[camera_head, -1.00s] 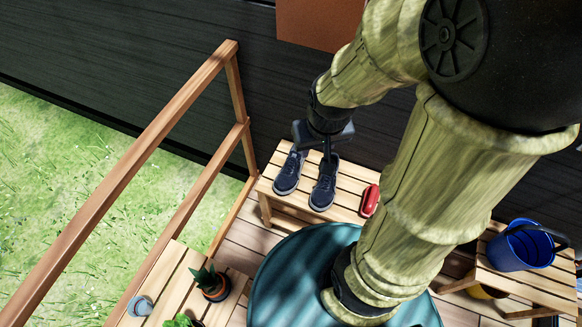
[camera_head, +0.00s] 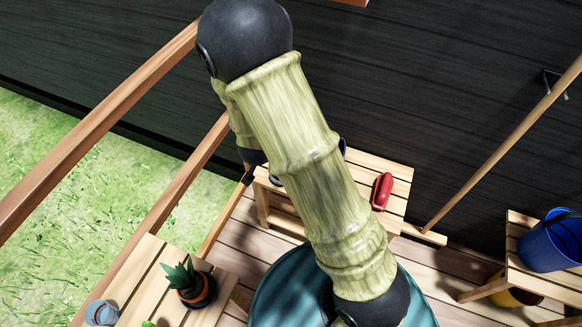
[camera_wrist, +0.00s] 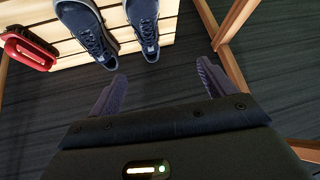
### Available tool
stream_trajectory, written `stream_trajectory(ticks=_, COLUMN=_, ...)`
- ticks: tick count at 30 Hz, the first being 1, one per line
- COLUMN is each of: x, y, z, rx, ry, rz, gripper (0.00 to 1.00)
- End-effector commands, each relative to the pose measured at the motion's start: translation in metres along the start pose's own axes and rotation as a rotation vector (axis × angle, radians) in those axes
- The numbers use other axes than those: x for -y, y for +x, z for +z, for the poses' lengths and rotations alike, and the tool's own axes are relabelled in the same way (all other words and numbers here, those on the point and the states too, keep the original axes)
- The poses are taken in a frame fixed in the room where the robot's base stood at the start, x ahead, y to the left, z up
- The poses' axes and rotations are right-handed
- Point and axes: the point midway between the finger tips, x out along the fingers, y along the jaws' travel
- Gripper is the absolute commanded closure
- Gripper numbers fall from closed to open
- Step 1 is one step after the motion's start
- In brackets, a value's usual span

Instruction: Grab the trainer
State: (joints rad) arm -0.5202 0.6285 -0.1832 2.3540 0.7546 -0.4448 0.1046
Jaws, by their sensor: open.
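The pair of dark blue trainers shows in the wrist view, a left trainer (camera_wrist: 88,32) and a right trainer (camera_wrist: 144,25), side by side on the slatted wooden bench (camera_head: 397,172). In the head view my arm hides nearly all of the pair and most of the gripper.
A red object (camera_head: 382,191) lies on the bench, right of the trainers. A dark wall (camera_head: 440,90) stands behind the bench. A wooden railing (camera_head: 100,125) runs on the left. A potted plant (camera_head: 190,284) and blue bucket (camera_head: 551,243) stand nearby.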

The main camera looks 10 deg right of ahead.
Motion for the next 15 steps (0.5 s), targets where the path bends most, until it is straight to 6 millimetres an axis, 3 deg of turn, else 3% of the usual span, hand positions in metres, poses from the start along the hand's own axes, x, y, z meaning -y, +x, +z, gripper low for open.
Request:
stream_trajectory(ticks=1, x=0.001, y=0.032, z=0.022, rx=-0.038, ry=0.002, rz=0.023, gripper=0.17)
stream_trajectory(ticks=6, x=0.0, y=0.089, z=0.055, rx=-0.212, ry=0.03, rz=0.104, gripper=0.17)
stream_trajectory(ticks=10, x=-0.003, y=0.12, z=0.075, rx=-0.355, ry=0.034, rz=0.156, gripper=0.17)
stream_trajectory(ticks=15, x=-0.006, y=0.134, z=0.086, rx=-0.476, ry=0.035, rz=0.192, gripper=0.17)
